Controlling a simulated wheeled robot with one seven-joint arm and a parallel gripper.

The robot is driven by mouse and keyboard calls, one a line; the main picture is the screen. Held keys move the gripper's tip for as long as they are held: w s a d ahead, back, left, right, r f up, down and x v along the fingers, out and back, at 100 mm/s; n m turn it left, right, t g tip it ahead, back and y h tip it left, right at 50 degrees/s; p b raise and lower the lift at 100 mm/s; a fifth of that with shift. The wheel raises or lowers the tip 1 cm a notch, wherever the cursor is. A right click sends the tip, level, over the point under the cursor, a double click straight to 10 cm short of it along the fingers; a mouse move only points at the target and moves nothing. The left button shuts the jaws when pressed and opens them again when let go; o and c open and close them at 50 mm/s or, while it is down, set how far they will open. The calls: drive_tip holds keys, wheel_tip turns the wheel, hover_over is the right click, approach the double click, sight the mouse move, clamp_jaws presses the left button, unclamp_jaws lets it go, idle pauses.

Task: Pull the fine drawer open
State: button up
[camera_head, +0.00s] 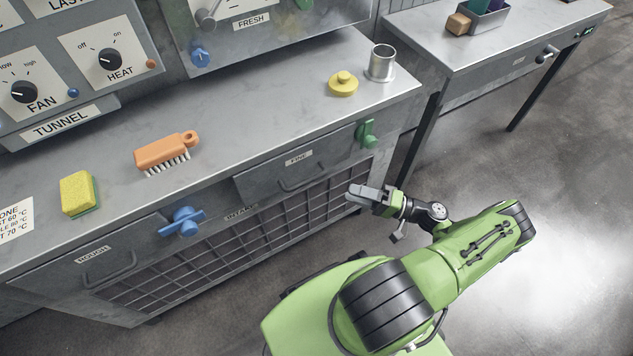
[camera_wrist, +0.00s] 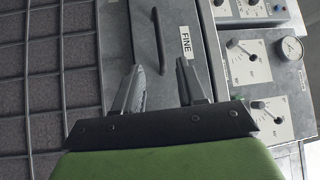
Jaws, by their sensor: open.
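The fine drawer (camera_head: 262,181) sits in the grey counter front, labelled FINE, and looks shut. Its bar handle (camera_head: 302,181) runs along the drawer front below the label. My gripper (camera_head: 352,193) is to the right of the handle, in front of the counter, and empty. In the wrist view, my gripper's two fingers (camera_wrist: 158,82) are spread apart. The dark handle (camera_wrist: 162,42) shows ahead, its near end lined up between the fingertips. The FINE label (camera_wrist: 186,42) is beside it. I cannot tell the exact distance from fingers to handle.
A green latch (camera_head: 367,134) is right of the drawer. A blue knob (camera_head: 182,221) and the rough drawer (camera_head: 70,262) are to the left, with an intake grille (camera_head: 235,245) below.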

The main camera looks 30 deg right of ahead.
drive_tip(key=x, duration=1.1)
drive_tip(key=shift+b, duration=0.35)
drive_tip(key=shift+f, duration=0.1)
clamp_jaws()
